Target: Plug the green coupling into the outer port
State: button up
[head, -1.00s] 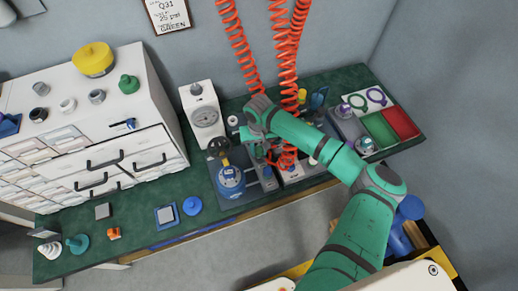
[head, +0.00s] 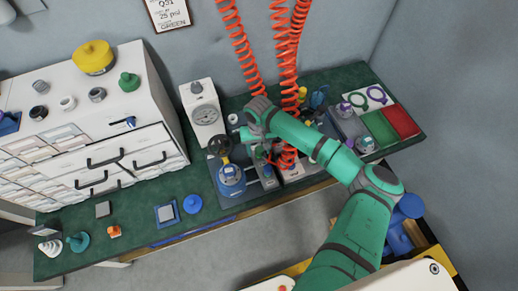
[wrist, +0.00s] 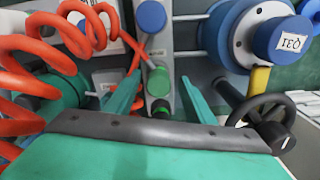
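My gripper (wrist: 160,93) is open in the wrist view, its two green fingers standing apart. A green round-ended piece (wrist: 158,80), which looks like the green coupling, shows between the fingers, with clear gaps on both sides. A smaller green part (wrist: 158,110) is just below it, nearer my palm. I cannot tell whether the two are joined or which port is the outer one. A blue round cap (wrist: 151,16) is farther along the same grey strip. In the head view my wrist covers most of this spot; a small green part (head: 267,170) shows below it.
Red coiled hoses (wrist: 60,45) crowd the left of the wrist view and hang from above in the head view (head: 287,70).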

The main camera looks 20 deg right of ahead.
notch_tip(320, 180, up, 11)
dwell(0.7)
jog(key=shift+d+f, duration=0.1)
jog(key=shift+f, duration=0.05)
